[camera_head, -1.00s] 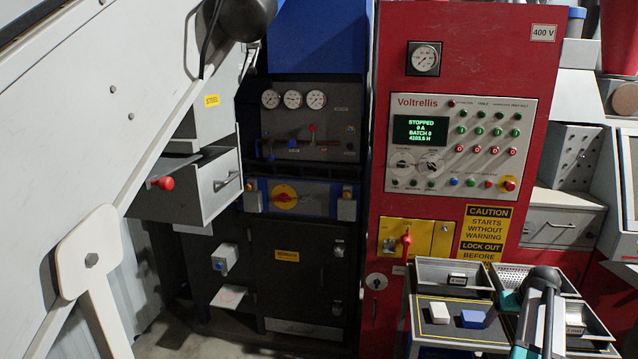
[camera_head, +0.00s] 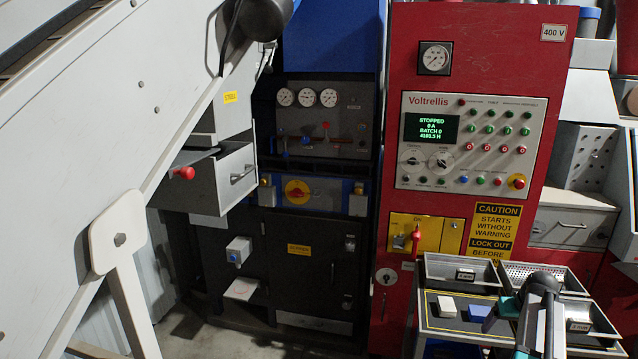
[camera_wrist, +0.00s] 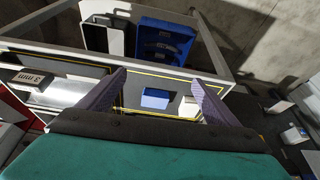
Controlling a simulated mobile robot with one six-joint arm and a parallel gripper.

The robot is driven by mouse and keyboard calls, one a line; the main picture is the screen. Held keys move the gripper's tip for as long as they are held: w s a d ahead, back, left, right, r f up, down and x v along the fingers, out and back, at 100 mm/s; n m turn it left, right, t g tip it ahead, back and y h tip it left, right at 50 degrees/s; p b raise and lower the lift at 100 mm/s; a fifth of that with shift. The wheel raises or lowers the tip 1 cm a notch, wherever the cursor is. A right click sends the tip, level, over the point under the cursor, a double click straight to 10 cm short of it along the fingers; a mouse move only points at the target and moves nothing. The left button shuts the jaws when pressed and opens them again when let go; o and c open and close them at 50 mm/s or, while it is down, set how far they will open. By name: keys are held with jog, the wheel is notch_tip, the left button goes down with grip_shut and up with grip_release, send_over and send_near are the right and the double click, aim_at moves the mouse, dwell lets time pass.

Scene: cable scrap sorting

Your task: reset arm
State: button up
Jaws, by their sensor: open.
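My gripper (camera_wrist: 158,78) is open and empty in the wrist view, with its two purple fingers spread above the sorting bench. A blue block (camera_wrist: 155,98) shows between the fingers, and a white block (camera_wrist: 189,106) lies close to the right finger. Both lie on a dark, yellow-edged surface, apparently below the fingers. In the head view, my arm reaches over the bench at the lower right. There the white block (camera_head: 447,306) and blue block (camera_head: 480,312) lie left of it. The fingertips cannot be made out there.
Labelled metal trays (camera_head: 460,284) stand at the bench's back. The red Voltrellis cabinet (camera_head: 490,60) reads STOPPED; its red handle (camera_head: 416,240) sticks out. A grey drawer (camera_head: 222,175) stands open left. The wrist view shows a blue bin (camera_wrist: 168,42) beyond the bench rail.

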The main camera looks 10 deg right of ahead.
jog(key=w+a+f+n+g+y+b, duration=0.1)
jog(key=w+a+f, duration=0.1)
jog(key=a+f, duration=0.55)
jog(key=w+a+f+n+g+y+b, duration=0.1)
jog(key=w+a+f, duration=0.1)
jog(key=a+f, duration=0.6)
jog(key=s+a+f+n+g+y+b, duration=0.1)
jog(key=s+a+f, duration=0.2)
jog(key=a+f, duration=0.5)
jog(key=s+a+f+n+g, duration=0.1)
jog(key=s+a+f, duration=0.2)
jog(key=a+f, duration=0.55)
jog(key=s+a+f+n+g+b, duration=0.15)
jog(key=s+a+f, duration=0.25)
jog(key=s+a, duration=0.4)
jog(key=s+a+f+g+b, duration=0.1)
jog(key=s+a+f+g, duration=0.1)
jog(key=s+a+f, duration=0.45)
jog(key=s+a+m+g+h, duration=0.1)
jog(key=s+a+g, duration=0.1)
jog(key=s, duration=1.4)
jog(key=shift+a+f+m+h, duration=0.2)
jog(key=shift+a+m+h, duration=0.15)
jog(key=shift+a, duration=0.2)
